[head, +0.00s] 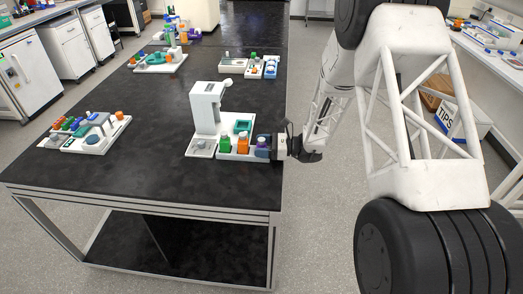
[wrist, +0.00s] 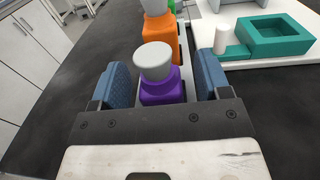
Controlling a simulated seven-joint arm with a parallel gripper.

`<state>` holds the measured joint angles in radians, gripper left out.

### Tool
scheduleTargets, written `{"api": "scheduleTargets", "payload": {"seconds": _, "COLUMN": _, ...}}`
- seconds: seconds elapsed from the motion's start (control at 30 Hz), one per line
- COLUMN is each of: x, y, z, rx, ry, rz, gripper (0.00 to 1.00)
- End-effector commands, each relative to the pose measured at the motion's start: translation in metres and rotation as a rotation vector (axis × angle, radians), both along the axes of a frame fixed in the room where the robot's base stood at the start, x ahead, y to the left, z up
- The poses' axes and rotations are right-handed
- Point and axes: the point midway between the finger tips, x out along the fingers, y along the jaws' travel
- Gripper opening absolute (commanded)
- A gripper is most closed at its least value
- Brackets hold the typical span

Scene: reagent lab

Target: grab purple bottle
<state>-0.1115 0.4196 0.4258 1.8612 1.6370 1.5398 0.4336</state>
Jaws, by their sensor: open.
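The purple bottle (wrist: 162,91) has a grey-white cap and stands upright. In the wrist view it sits between the two blue fingers of my gripper (wrist: 160,78), with a visible gap on each side. In the head view the purple bottle (head: 262,145) is at the right end of the row of bottles, and my gripper (head: 270,142) reaches it from the right. My gripper is open. Whether the fingertips reach past the bottle is hard to tell.
An orange bottle (head: 243,146) and a green bottle (head: 224,144) stand to the left in the same row. A white device (head: 206,105) and a teal square dish (head: 242,126) are close by. The black table (head: 130,180) is clear in front.

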Motion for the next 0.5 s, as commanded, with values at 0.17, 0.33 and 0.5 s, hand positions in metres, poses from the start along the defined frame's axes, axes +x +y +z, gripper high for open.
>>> {"api": "scheduleTargets", "payload": {"seconds": 0.17, "x": 0.0000, "y": -0.0002, "z": -0.0001, "rx": 0.000, "ry": 0.000, "rz": 0.000, "gripper": 0.70}}
{"api": "scheduleTargets", "payload": {"seconds": 0.33, "x": 0.0000, "y": -0.0003, "z": -0.0001, "rx": 0.000, "ry": 0.000, "rz": 0.000, "gripper": 0.70}}
{"api": "scheduleTargets", "payload": {"seconds": 0.5, "x": -0.0001, "y": -0.0003, "z": -0.0002, "rx": 0.000, "ry": 0.000, "rz": 0.000, "gripper": 0.55}}
